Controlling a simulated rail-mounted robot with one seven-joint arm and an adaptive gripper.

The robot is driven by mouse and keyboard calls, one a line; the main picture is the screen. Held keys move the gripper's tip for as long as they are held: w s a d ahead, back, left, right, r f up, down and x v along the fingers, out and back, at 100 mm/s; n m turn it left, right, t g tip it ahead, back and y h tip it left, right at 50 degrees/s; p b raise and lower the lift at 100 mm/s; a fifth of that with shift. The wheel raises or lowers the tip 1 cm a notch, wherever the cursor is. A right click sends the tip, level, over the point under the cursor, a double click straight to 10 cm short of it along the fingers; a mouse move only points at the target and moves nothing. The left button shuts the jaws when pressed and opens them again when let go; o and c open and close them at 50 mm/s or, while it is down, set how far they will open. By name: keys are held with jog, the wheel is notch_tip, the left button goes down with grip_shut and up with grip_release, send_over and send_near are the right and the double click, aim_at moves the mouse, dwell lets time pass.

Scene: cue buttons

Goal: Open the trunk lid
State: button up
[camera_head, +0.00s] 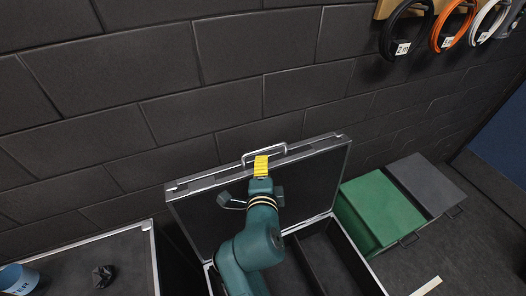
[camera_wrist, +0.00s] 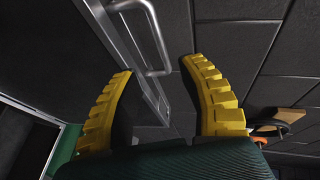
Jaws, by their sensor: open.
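The trunk lid (camera_head: 207,208) stands raised and roughly upright at the back of the trunk (camera_head: 358,262), its dark inner face towards me. A metal handle (camera_head: 248,154) sits on the lid's top edge. My gripper (camera_head: 261,166) is at the middle of that edge, just by the handle, and its yellow fingers partly cover it. In the wrist view my gripper (camera_wrist: 158,66) is open, with the lid's metal edge (camera_wrist: 118,22) and the handle (camera_wrist: 158,40) beyond and between the fingertips. I cannot tell whether a finger touches the lid.
The trunk's interior shows compartments, partly hidden by my arm. A green box (camera_head: 380,208) and a grey box (camera_head: 425,183) stand to the right. A case top (camera_head: 110,262) with a blue cup (camera_head: 18,279) is at left. Cable coils (camera_head: 403,28) hang on the dark block wall (camera_head: 150,60).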

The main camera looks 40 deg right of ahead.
aim_at(264, 148)
jog(key=x, duration=1)
jog(key=shift+w+d+f+b, duration=0.1)
jog(key=shift+w+d+b, duration=0.15)
jog(key=shift+b, duration=0.15)
jog(key=shift+o, duration=0.2)
grip_shut()
